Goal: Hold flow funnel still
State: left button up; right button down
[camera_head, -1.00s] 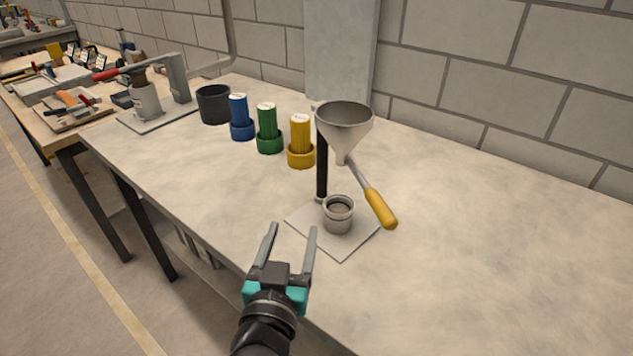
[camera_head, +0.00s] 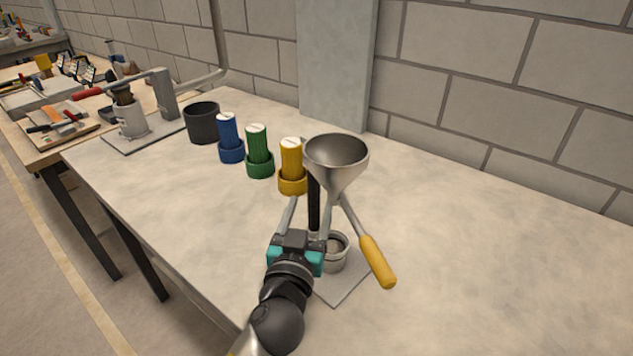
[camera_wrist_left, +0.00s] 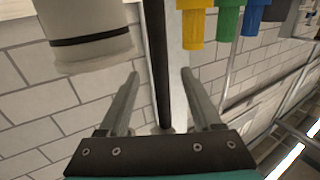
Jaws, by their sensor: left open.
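The grey metal funnel (camera_head: 336,160) sits above a small grey cup (camera_head: 335,258) on a square plate (camera_head: 345,290). A dark post (camera_head: 314,205) stands beside it. A rod with a yellow handle (camera_head: 377,262) slants down to the right from near the funnel's spout. My left gripper (camera_head: 310,208) is open below the funnel, its fingers appearing on either side of the post. The left wrist view also shows the post (camera_wrist_left: 157,50) between the open fingers (camera_wrist_left: 159,76); contact cannot be told. My left gripper partly hides the cup and plate. My right gripper is not in view.
Yellow (camera_head: 291,160), green (camera_head: 258,145) and blue (camera_head: 229,132) cylinders stand in matching bases left of the funnel. A black cup (camera_head: 202,122) and a lever press (camera_head: 163,95) stand farther left. The tabletop (camera_head: 480,240) on the right is clear.

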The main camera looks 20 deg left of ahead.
pick_arm(q)
jog(key=shift+w+a, duration=0.15)
jog(key=shift+w, duration=1.15)
jog(key=shift+w+a, duration=0.2)
jog(key=shift+w, duration=1.05)
jog(key=shift+w+a, duration=0.15)
jog(key=shift+w, duration=1.15)
grip_shut()
